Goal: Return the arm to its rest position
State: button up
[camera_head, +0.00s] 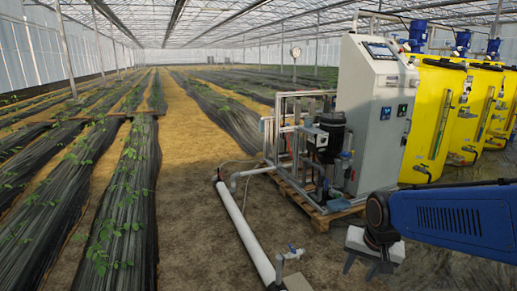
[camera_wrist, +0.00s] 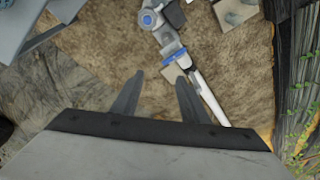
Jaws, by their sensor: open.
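My arm, blue with a dark joint, reaches in from the right edge of the head view. My gripper (camera_head: 366,268) hangs at its end, pointing down, to the right of a white pipe end with a small blue-handled valve (camera_head: 293,250). In the wrist view my gripper (camera_wrist: 155,84) shows two dark fingers spread apart with bare ground between them. It is open and holds nothing. The valve and its blue parts (camera_wrist: 172,52) lie beyond the fingertips, apart from them.
A grey control cabinet (camera_head: 375,110) and pump frame stand on a wooden pallet (camera_head: 320,218) behind my gripper. Yellow tanks (camera_head: 436,120) stand at the right. A white pipe (camera_head: 243,232) runs along the ground. Planted rows (camera_head: 120,210) fill the left; bare soil lies between.

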jog(key=shift+s+d+r+n+t, duration=0.8)
jog(key=shift+s+r+n, duration=2.05)
jog(key=shift+s, duration=4.3)
jog(key=w+a+f+n+g, duration=0.1)
jog(key=w+a+f, duration=0.1)
jog(key=w+f, duration=0.7)
jog(key=w+a+f+n+g, duration=0.15)
jog(key=w+f, duration=0.25)
jog(key=w, duration=0.9)
jog(key=w+a+f, duration=0.1)
jog(key=w+f, duration=0.1)
jog(key=f, duration=0.6)
jog(key=w+a+f+n+g, duration=0.1)
jog(key=w+f, duration=0.2)
jog(key=f, duration=0.5)
jog(key=w+a+f+g, duration=0.1)
jog(key=w+f, duration=0.2)
jog(key=f, duration=0.5)
jog(key=shift+a+f+n, duration=0.2)
jog(key=shift+a+n, duration=0.05)
jog(key=shift+n, duration=0.15)
jog(key=m, duration=2)
jog(key=shift+n, duration=0.5)
